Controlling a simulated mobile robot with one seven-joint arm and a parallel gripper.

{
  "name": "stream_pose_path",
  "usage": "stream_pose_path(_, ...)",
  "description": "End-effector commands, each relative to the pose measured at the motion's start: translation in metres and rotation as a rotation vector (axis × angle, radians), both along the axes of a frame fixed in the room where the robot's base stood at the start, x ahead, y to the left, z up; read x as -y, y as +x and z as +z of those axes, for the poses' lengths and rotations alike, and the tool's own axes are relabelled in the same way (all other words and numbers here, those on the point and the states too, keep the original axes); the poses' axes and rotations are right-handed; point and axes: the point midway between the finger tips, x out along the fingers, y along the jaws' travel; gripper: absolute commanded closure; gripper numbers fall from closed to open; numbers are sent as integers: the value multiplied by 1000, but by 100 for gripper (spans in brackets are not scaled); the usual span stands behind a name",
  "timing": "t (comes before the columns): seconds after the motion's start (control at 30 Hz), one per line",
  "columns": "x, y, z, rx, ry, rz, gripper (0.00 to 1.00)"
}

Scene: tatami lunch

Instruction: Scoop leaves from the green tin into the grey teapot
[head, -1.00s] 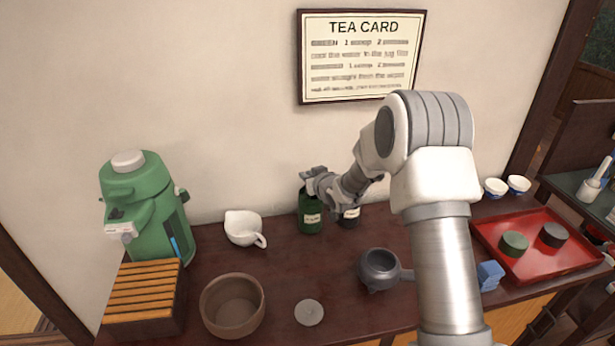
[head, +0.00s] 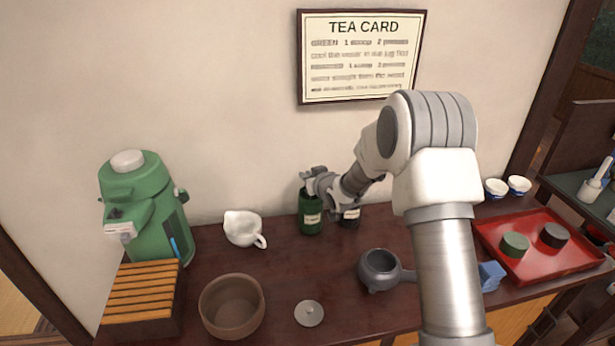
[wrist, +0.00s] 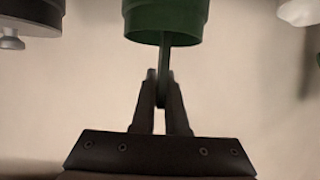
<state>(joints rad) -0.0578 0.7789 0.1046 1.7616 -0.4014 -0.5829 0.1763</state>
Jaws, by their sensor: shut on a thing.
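The green tin (head: 311,215) stands upright near the wall; its rim end also shows at the top of the wrist view (wrist: 166,18). My gripper (wrist: 162,82) is shut on a thin dark handle (wrist: 165,60), seemingly a scoop's. The handle runs to the tin's mouth; its far end is hidden there, and I cannot see any leaves. In the head view my gripper (head: 309,177) is just above the tin. The grey teapot (head: 379,271) stands open at front right of the tin, its side handle pointing right. A grey lid (head: 309,313) lies on the table to its left.
A dark tin (head: 350,217) stands close right of the green tin, partly behind my wrist. A white jug (head: 243,228) is to the left.

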Motion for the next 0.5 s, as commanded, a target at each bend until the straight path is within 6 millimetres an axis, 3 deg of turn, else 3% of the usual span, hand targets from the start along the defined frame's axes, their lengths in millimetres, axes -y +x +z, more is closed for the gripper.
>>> stream_pose_path(0.5, 0, 0, 11, 1, 0, 0, 100)
